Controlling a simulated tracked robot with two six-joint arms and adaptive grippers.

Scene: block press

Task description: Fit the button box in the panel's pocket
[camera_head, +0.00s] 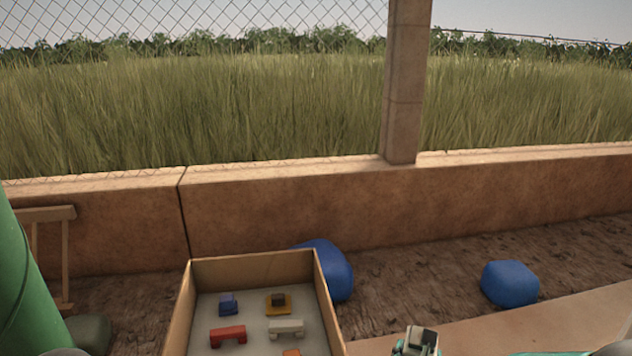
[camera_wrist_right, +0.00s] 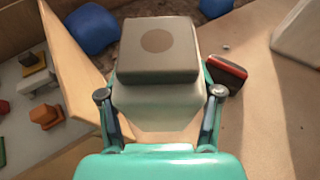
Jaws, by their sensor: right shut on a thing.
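My right gripper (camera_wrist_right: 160,94) is shut on a grey-beige box (camera_wrist_right: 158,50) with a round, slightly darker disc on its face. I take this to be the button box. Its paler lower part sits between the two fingers. In the head view the right gripper (camera_head: 415,342) shows at the bottom edge, small and partly cut off, right of the tray. A panel with a pocket cannot be made out for certain. A pale slab (camera_wrist_right: 299,35) is cut off at the upper right of the wrist view. My left gripper is not in view.
An open tan tray (camera_head: 252,270) holds several small coloured blocks, left of the gripper. A red and black piece (camera_wrist_right: 229,73) lies close to the right finger. Two blue lumps (camera_head: 510,284) (camera_head: 337,272) lie on the ground beyond. The tan surface at right looks mostly clear.

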